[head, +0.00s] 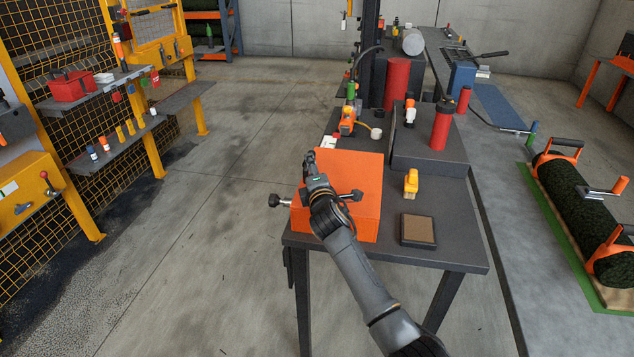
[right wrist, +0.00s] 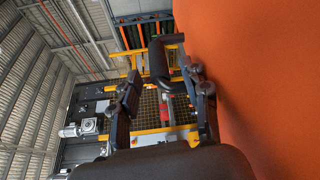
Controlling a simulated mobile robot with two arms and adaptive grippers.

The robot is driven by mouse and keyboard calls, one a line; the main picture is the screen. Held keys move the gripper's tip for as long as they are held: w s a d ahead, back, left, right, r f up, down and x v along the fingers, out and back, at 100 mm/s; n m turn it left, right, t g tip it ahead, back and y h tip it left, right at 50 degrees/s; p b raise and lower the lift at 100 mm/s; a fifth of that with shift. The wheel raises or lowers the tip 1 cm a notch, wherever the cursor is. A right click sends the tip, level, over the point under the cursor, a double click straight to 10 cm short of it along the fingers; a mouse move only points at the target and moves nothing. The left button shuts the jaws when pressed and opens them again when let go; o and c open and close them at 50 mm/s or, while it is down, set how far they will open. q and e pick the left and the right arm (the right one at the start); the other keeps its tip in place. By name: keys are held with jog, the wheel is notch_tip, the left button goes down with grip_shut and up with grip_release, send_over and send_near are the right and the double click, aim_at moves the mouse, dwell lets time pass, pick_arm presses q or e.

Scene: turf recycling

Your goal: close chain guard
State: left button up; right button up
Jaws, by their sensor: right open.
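The chain guard appears to be the orange box-like cover (head: 350,180) on the dark table; its orange face (right wrist: 265,80) fills the right of the right wrist view. I cannot tell how far it is open. My right gripper (head: 309,164) is at the cover's upper left edge, and my forearm hides part of its front. In the right wrist view the fingers (right wrist: 162,80) are apart, with a black handle (right wrist: 158,62) beside the orange face showing between and beyond them. I cannot tell whether they touch it. My left gripper is not in view.
A black knob (head: 274,200) sticks out left of the cover. A yellow-orange tool (head: 411,183) and a brown-topped pad (head: 418,231) lie to its right on the table (head: 455,215). A red cylinder (head: 441,130) stands behind. The floor left of the table is clear.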

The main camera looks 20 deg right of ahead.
jog(key=s, duration=0.4)
jog(key=s+a, duration=0.1)
jog(key=s, duration=0.1)
jog(key=shift+s+r, duration=0.25)
jog(key=shift+r, duration=0.05)
jog(key=shift+f, duration=0.1)
